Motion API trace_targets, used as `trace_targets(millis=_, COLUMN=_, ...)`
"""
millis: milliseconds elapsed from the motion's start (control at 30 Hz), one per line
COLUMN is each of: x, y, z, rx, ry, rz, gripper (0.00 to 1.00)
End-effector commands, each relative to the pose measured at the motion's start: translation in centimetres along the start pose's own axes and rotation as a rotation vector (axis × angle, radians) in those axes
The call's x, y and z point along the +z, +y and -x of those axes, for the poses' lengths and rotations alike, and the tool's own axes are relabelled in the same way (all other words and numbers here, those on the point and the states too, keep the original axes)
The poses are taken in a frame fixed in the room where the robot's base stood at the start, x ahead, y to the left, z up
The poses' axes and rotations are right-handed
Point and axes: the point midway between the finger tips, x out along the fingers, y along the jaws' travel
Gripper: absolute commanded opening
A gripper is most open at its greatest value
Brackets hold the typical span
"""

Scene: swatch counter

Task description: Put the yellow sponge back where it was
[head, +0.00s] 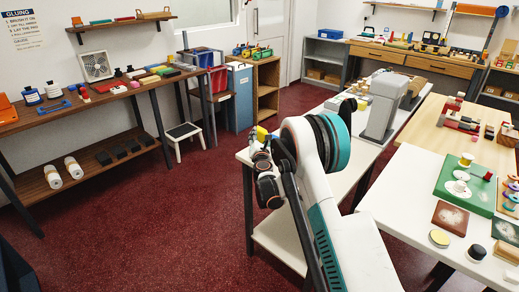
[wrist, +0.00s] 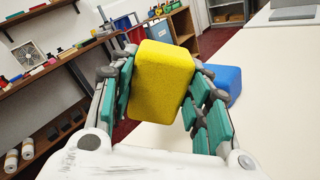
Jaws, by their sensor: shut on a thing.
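The yellow sponge (wrist: 163,82) is a thick block with rounded edges, held a little tilted in the wrist view. My gripper (wrist: 162,90) is shut on it, with a green-padded finger pressed against each side. In the head view a small part of the yellow sponge (head: 262,133) shows at the end of my arm, above the near corner of the white table. My gripper (head: 262,158) is small and partly hidden by my arm there. The sponge's earlier place cannot be told from these frames.
A blue block (wrist: 226,79) is on the white table (wrist: 262,115), just right of my gripper. A wooden wall counter (head: 120,94) with several coloured items stands at the left. A white step stool (head: 184,132) stands by it. The red floor between is clear.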

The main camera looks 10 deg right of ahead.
Motion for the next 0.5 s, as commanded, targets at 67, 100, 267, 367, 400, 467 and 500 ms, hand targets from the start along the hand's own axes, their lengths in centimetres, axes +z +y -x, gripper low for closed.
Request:
trace_targets(millis=67, x=-0.5, y=-0.3, z=0.0, rx=0.0, ry=0.0, rz=0.0, gripper=0.22)
trace_targets(millis=100, x=-0.9, y=-0.6, z=0.0, rx=0.0, ry=0.0, rz=0.0, gripper=0.22)
trace_targets(millis=267, x=-3.0, y=-1.9, z=0.0, rx=0.0, ry=0.0, rz=0.0, gripper=0.22)
trace_targets(millis=367, x=-3.6, y=-2.3, z=0.0, rx=0.0, ry=0.0, rz=0.0, gripper=0.22)
trace_targets(millis=400, x=-3.6, y=-2.3, z=0.0, rx=0.0, ry=0.0, rz=0.0, gripper=0.22)
trace_targets(millis=467, x=-3.6, y=-2.2, z=0.0, rx=0.0, ry=0.0, rz=0.0, gripper=0.22)
trace_targets(millis=500, x=-3.5, y=-2.2, z=0.0, rx=0.0, ry=0.0, rz=0.0, gripper=0.22)
